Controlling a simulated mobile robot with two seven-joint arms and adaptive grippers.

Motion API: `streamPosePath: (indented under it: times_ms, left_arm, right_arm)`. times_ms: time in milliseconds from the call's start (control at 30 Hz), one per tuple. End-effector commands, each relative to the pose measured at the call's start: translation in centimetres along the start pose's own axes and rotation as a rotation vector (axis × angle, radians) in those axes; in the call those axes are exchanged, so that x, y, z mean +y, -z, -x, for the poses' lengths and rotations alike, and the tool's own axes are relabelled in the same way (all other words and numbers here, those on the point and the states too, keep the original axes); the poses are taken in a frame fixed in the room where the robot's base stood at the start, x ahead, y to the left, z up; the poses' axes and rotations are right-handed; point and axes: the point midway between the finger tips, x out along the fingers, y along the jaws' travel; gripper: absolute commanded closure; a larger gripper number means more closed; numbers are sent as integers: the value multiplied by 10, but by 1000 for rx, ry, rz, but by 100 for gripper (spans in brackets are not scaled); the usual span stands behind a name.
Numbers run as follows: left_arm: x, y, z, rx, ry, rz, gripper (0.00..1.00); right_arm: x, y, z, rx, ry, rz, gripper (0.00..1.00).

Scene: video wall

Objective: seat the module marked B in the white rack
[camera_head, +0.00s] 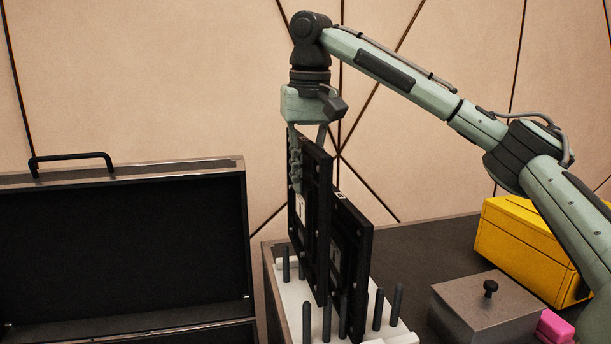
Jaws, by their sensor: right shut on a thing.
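My right gripper (308,162) is shut on the top edge of a dark flat module (319,220) and holds it upright over the white rack (296,297). The module has a pale label on its left face; I cannot read a letter on it. Its lower edge is among the rack's dark pegs, and I cannot tell whether it touches the rack. A second dark module (354,240) stands upright in the rack just to the right and has a small white mark on its top edge. My left gripper is not in view.
An open dark case (120,250) with a black handle stands at the left. A yellow box (525,245), a grey box with a black knob (486,310) and a pink block (555,327) are at the right. The dark tabletop (425,245) is bare behind the grey box.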

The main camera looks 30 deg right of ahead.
Motion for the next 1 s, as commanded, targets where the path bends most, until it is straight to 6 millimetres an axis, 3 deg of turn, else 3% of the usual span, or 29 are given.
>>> streamPosePath:
  times_ms: [433, 1000]
  left_arm:
    - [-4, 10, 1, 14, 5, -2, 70]
    - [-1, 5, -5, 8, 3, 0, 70]
  right_arm:
    - [0, 0, 0, 1, 1, 0, 100]
    - [0, -3, -27, 1, 1, 0, 100]
